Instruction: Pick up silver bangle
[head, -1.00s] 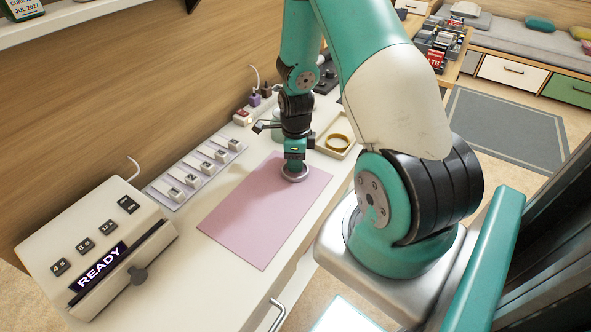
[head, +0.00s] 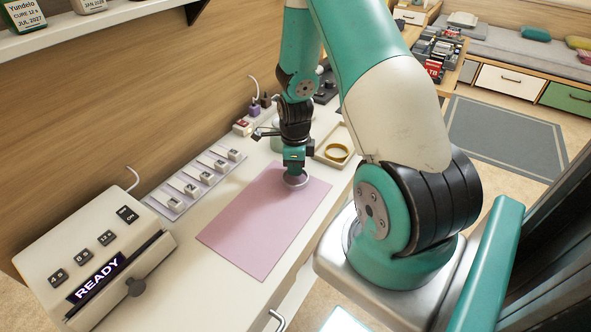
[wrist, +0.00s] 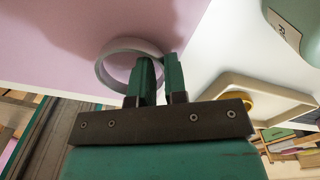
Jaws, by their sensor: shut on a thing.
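The silver bangle (head: 296,182) is at the far end of the pink mat (head: 262,222) in the head view. In the wrist view the bangle (wrist: 103,68) is a pale grey ring, with part of its band between my fingertips. My gripper (head: 296,168) points down and is shut on the bangle's rim; its green fingers (wrist: 158,72) show in the wrist view. The bangle looks tilted and close to the mat. I cannot tell exactly how far it is above the mat.
A cream tray (head: 323,158) holding a gold bangle (head: 337,152) stands just right of my gripper. A row of small white holders (head: 200,180) lies along the wall side. A white machine reading READY (head: 95,262) stands at the near left. The mat's near part is clear.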

